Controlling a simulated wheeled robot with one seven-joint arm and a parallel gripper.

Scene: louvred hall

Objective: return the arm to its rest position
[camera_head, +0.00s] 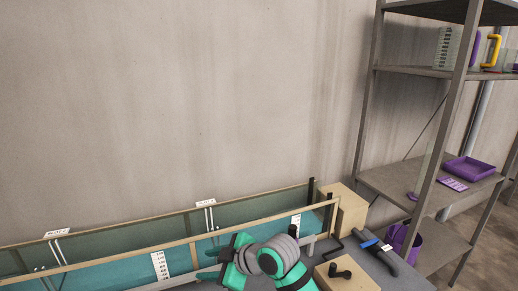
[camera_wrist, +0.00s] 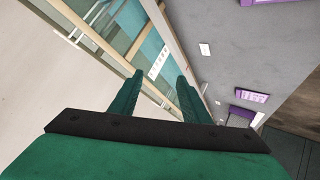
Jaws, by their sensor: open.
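My gripper (camera_head: 208,264) is green and shows at the bottom centre of the head view, beside the front rail of a long glass-sided tank (camera_head: 120,257). In the wrist view my gripper (camera_wrist: 160,82) has its two green fingers apart with nothing held between them. Past the fingers, the wrist view shows the tank's wooden rail and a white scale strip (camera_wrist: 158,62). My arm is bent low at the bottom of the head view, and its lower part is cut off by the frame edge.
A wooden block (camera_head: 345,212) and a lower wooden box (camera_head: 345,276) with a black knob stand right of my arm. A dark blue-and-black tool (camera_head: 378,245) lies on the grey bench. A metal shelf (camera_head: 425,72) stands at right, holding a purple tray (camera_head: 469,169). A purple bucket (camera_head: 404,241) sits low.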

